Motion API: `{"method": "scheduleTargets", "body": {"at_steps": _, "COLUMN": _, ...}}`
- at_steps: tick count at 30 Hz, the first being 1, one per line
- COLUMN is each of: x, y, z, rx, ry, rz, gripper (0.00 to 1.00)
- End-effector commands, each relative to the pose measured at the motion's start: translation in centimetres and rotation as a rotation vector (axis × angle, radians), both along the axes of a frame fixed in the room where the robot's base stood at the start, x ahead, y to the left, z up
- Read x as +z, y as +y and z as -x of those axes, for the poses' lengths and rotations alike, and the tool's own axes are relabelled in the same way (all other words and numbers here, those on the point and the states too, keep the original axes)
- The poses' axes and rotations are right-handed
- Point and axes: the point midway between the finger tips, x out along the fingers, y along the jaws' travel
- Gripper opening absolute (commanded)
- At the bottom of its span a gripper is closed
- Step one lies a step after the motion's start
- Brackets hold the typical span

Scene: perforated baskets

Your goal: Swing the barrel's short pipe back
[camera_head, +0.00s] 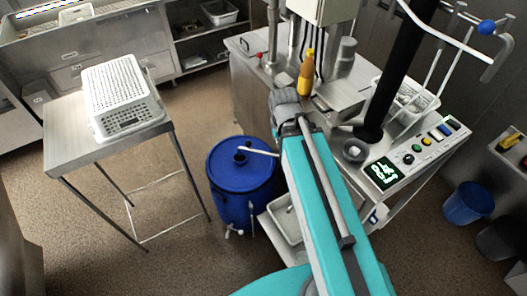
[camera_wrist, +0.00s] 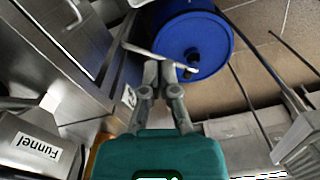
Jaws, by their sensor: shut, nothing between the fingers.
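The blue barrel (camera_head: 228,188) stands on the floor between the steel table and the filling machine. Its short pipe (camera_head: 258,151), a pale thin tube, runs from near the lid's middle toward the right, up to my arm. The barrel (camera_wrist: 218,28) is at the top of the wrist view, and the pipe (camera_wrist: 140,50) crosses in front of its lid. My gripper (camera_wrist: 160,66) is shut and empty, its fingertips right at the pipe. I cannot tell whether they touch it. In the head view my gripper is hidden behind my arm.
A steel table (camera_head: 62,135) with white perforated baskets (camera_head: 122,95) stands left. The steel machine (camera_head: 253,85) with an orange bottle (camera_head: 306,80) and button panel stands close at right. A pale tray (camera_head: 283,222) lies low beside the barrel. Floor in front of the barrel is open.

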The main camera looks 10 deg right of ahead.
Motion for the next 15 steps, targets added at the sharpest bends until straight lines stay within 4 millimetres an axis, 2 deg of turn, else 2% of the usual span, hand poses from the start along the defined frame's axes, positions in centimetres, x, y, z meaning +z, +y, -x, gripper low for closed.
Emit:
{"method": "scheduleTargets", "body": {"at_steps": 3, "x": 0.0, "y": 0.0, "z": 0.0, "rx": 0.0, "ry": 0.0, "rz": 0.0, "gripper": 0.02}}
{"method": "scheduleTargets", "body": {"at_steps": 10, "x": -0.8, "y": 0.0, "z": -0.2, "rx": -0.007, "ry": 0.0, "rz": 0.016, "gripper": 0.45}}
{"method": "scheduleTargets", "body": {"at_steps": 15, "x": -2.7, "y": 0.0, "z": -1.0, "rx": -0.034, "ry": -0.001, "rz": 0.071, "gripper": 0.76}}
